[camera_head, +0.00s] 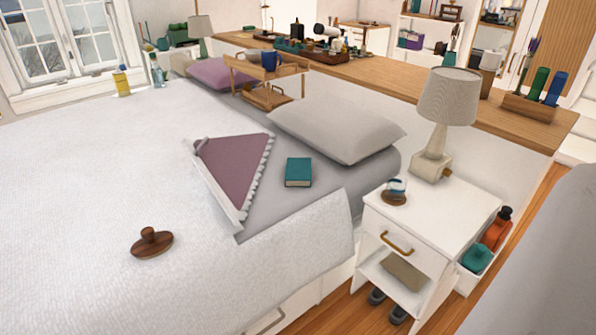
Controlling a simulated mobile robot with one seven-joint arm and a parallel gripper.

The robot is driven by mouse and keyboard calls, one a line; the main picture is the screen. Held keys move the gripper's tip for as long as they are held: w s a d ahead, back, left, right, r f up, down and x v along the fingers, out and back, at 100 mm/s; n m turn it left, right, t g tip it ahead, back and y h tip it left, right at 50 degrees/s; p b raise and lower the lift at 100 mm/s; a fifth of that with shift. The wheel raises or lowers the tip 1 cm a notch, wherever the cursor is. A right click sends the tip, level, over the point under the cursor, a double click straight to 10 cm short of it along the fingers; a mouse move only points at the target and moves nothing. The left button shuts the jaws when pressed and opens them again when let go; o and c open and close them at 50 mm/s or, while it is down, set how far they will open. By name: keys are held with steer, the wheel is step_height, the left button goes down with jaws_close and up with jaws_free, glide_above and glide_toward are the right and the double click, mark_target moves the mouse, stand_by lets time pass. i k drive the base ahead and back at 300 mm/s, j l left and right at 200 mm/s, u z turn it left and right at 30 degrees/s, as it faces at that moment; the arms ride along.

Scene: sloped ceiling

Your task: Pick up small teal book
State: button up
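The small teal book (298,172) lies flat on the grey sheet of the bed. It is between the folded-back purple corner of the cover (232,168) and the light grey pillow (337,129). Its teal cover faces up, and its pale page edge shows along the near side. Nothing covers it or touches its top. My gripper is not in view.
A white nightstand (448,228) with a lamp (446,110) and a snow globe (396,192) stands right of the bed. A brown wooden object (151,242) lies on the white bedspread (90,200). A wooden tray stand (266,72) with a blue mug is behind the pillow.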

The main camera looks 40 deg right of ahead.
mark_target(298, 170)
steer(key=z, duration=1.5)
steer(key=i+z, duration=0.15)
steer(key=z, duration=0.2)
steer(key=j+z, duration=0.1)
steer(key=z, duration=0.3)
steer(key=i+j, duration=0.7)
steer(key=j, duration=0.2)
